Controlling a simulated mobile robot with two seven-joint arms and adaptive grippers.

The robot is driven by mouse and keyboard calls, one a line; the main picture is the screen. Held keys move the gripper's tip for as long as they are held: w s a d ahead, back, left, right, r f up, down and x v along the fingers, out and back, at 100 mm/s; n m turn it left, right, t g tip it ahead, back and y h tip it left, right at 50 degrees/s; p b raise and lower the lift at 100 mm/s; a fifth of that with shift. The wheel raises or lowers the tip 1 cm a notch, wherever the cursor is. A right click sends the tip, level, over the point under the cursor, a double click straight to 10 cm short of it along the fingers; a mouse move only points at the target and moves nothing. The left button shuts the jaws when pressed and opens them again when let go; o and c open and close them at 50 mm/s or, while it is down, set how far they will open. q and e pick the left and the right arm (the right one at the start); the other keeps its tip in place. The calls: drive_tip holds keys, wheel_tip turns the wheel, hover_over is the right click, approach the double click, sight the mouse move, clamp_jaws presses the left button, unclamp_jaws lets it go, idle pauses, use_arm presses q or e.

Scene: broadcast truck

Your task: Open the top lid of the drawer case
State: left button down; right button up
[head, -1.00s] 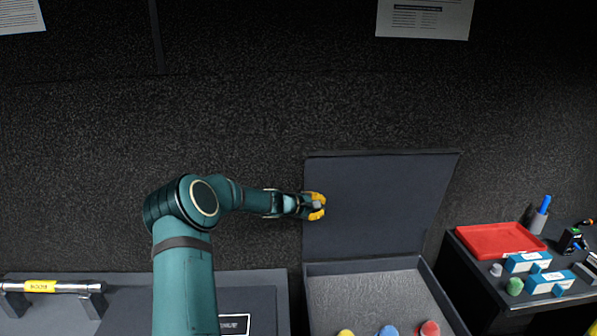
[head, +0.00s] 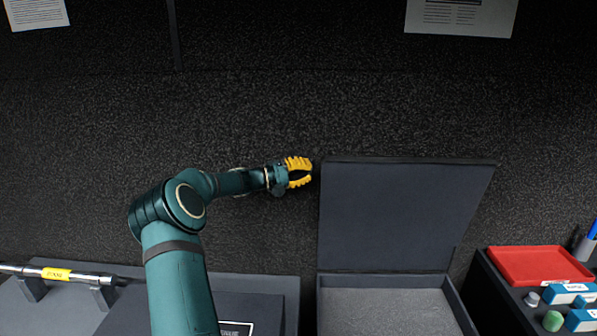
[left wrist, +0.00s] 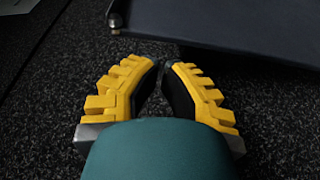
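The drawer case (head: 466,306) stands at the bottom centre-right of the head view, with a grey inside surface showing. Its dark top lid (head: 395,215) stands up at the back, raised and open. My left gripper (head: 311,172) has yellow ridged fingers and is beside the lid's upper left edge, apart from it. Its fingertips are a little apart with nothing between them. In the left wrist view the left gripper (left wrist: 161,64) is empty, and a dark panel edge that looks like the lid (left wrist: 245,25) is at the upper right. My right gripper is not in view.
A red tray (head: 538,265), blue-and-white boxes (head: 566,293) and a green piece (head: 553,321) sit on a dark surface at the right. A metal bar with a yellow label (head: 57,274) is at the lower left. A dark textured wall (head: 250,110) lies behind.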

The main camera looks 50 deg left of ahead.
use_arm(q)
drive_tip(key=x, duration=0.4)
drive_tip(key=shift+w+d+r, duration=0.1)
drive_tip(key=shift+w+d, duration=0.1)
drive_tip(key=shift+w, duration=0.15)
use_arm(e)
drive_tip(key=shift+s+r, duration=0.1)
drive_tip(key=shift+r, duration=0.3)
